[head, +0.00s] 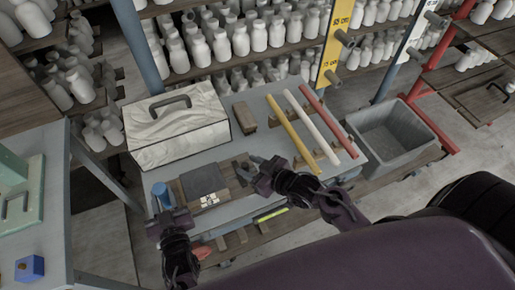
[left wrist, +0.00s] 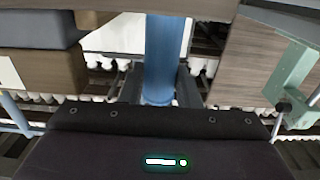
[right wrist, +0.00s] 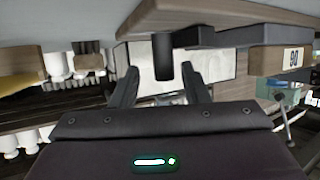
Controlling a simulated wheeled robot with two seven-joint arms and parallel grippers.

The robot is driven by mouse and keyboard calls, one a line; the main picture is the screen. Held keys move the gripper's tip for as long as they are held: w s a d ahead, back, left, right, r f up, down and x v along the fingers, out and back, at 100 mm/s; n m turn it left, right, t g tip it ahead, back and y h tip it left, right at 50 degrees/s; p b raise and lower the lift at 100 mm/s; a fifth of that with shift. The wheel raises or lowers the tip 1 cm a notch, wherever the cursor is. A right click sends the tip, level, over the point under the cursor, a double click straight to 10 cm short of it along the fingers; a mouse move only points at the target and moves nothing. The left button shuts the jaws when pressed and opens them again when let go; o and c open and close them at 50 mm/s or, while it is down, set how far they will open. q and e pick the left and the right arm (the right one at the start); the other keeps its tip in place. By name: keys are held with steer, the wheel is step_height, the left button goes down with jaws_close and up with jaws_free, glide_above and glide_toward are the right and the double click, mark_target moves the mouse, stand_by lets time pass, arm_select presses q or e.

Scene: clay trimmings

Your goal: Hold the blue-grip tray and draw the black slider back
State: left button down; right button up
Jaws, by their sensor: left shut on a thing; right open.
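The blue grip (head: 160,191) stands at the left end of the tray, whose wood (head: 235,187) shows beside a dark grey block (head: 204,179). My left gripper (head: 171,211) is shut on the blue grip, which rises between its fingers in the left wrist view (left wrist: 163,55). My right gripper (head: 252,169) is open at the right end of the tray. In the right wrist view the black slider (right wrist: 163,58) is between its spread fingers, with gaps on both sides. In the head view the slider is hard to make out beside the right gripper.
A white clay-like box (head: 178,133) with a dark handle stands behind the tray. Yellow (head: 290,130), white (head: 313,125) and red (head: 328,122) bars lie to the right. A small wooden block (head: 244,117) lies behind. A grey bin (head: 390,133) stands at the far right.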

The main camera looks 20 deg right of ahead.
arm_select(q)
steer(key=shift+a+f, duration=0.1)
steer(key=shift+f, duration=0.05)
arm_select(e)
steer(key=v, duration=1)
steer(key=shift+s+r, duration=0.15)
steer(key=shift+d, duration=0.1)
arm_select(q)
steer(key=c, duration=1)
jaws_free()
